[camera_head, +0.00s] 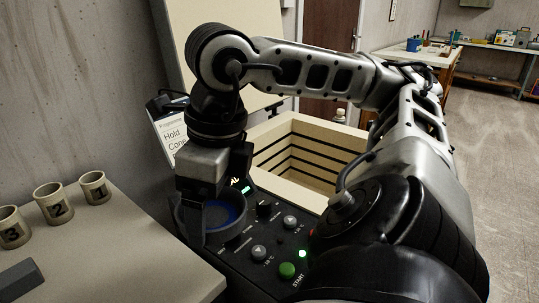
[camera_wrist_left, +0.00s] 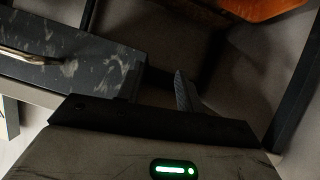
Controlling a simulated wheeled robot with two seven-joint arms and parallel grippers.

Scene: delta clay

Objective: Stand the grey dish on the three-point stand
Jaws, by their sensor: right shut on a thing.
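My right gripper (camera_head: 207,208) hangs in the head view, pointing down over the control panel, and is shut on a round dish (camera_head: 236,226). The dish has a dark grey rim and looks blue inside. The gripper hides its left part. I cannot make out the three-point stand in either view. In the left wrist view part of my left gripper (camera_wrist_left: 183,92) shows, with one dark finger visible; its opening cannot be made out.
An open kiln (camera_head: 340,138) with a pale, grooved chamber stands behind the control panel (camera_head: 265,262), which has a green START button (camera_head: 287,270). Numbered cups (camera_head: 52,203) stand on the left table (camera_head: 120,255). A dark block (camera_head: 22,279) lies near its front.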

